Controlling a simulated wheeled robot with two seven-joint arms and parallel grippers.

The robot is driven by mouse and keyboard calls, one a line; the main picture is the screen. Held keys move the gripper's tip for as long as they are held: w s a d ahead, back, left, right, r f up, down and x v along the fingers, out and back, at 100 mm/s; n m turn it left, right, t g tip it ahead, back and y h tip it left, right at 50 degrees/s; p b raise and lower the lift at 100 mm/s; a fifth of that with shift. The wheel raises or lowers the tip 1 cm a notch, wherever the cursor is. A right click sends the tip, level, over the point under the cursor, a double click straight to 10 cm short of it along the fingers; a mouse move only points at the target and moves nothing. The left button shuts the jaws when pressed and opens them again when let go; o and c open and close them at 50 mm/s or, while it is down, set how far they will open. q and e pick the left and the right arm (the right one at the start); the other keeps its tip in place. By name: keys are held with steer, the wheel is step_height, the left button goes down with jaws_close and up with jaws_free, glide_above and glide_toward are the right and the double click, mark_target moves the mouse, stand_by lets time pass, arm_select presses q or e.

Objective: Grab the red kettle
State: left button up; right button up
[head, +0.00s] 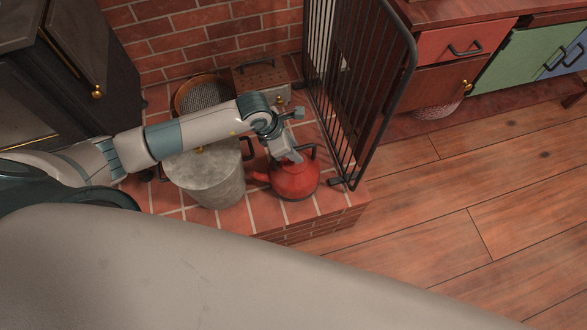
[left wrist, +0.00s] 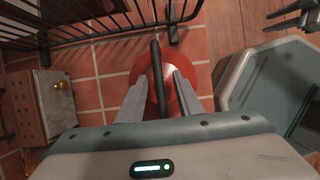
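The red kettle (head: 296,180) stands on the brick ledge, its spout to the left and its dark handle arching up on the right. My left gripper (head: 295,158) is over the kettle, reaching down to its handle. In the left wrist view the fingers of my left gripper (left wrist: 160,77) are apart, one on each side of the dark handle (left wrist: 156,60). Red kettle body (left wrist: 188,96) shows below, and gaps show between fingers and handle. Part of the kettle is hidden by my gripper.
A grey lidded pot (head: 208,180) stands close left of the kettle. A black metal screen (head: 358,90) stands just right and behind. A round pan (head: 181,97) and a box with a wooden top (head: 262,78) are farther back. The wooden floor (head: 450,215) at right is clear.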

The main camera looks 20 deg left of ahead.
arm_select(q)
steer(key=shift+f, duration=0.25)
stand_by(0.5)
jaws_close()
stand_by(1.0)
stand_by(0.4)
steer(key=shift+w+r, duration=0.1)
